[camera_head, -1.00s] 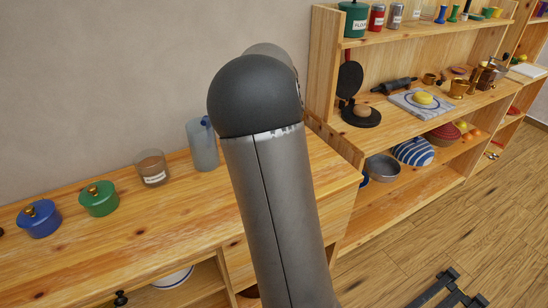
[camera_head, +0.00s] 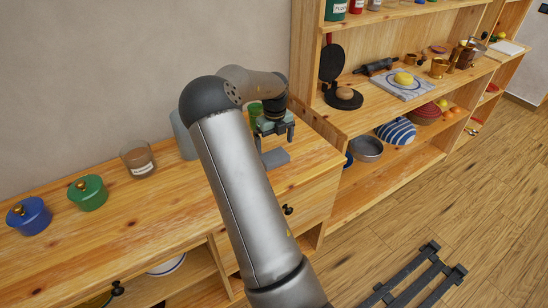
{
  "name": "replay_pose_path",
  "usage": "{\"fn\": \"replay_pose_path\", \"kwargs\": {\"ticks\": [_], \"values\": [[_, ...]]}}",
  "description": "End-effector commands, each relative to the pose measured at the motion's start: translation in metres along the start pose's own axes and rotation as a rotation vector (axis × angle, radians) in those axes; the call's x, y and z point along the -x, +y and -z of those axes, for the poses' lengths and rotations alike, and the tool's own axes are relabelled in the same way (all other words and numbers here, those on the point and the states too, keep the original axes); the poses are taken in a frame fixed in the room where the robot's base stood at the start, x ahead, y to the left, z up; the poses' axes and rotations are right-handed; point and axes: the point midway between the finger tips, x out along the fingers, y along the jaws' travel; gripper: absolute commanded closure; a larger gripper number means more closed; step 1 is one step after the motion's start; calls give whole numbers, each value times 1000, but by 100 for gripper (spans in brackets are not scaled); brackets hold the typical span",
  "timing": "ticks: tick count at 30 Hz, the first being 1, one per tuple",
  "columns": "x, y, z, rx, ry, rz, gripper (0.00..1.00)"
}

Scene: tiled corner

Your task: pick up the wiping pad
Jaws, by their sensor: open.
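The wiping pad appears to be the flat grey-blue piece (camera_head: 276,158) on the right part of the wooden counter. It lies near the counter's front edge, and part of it may be hidden by my arm. My gripper (camera_head: 275,142) points down with its fingers apart and nothing between them. It is above or just behind the pad in the picture. I cannot tell the exact height gap.
A green object (camera_head: 254,114) stands behind my gripper, partly hidden. A grey-blue jug (camera_head: 184,136) is partly behind my arm. A glass jar (camera_head: 138,160), a green pot (camera_head: 88,193) and a blue pot (camera_head: 29,216) stand left. A shelf unit (camera_head: 305,62) rises right.

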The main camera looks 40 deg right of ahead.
Motion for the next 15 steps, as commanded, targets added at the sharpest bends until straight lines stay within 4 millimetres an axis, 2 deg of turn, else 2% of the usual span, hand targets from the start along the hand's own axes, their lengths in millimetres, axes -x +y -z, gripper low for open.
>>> {"fn": "replay_pose_path", "kwargs": {"ticks": [5,15], "values": [[-10,0,0,0,1,-1,0],[-54,2,0,1,0,-1,0]]}}
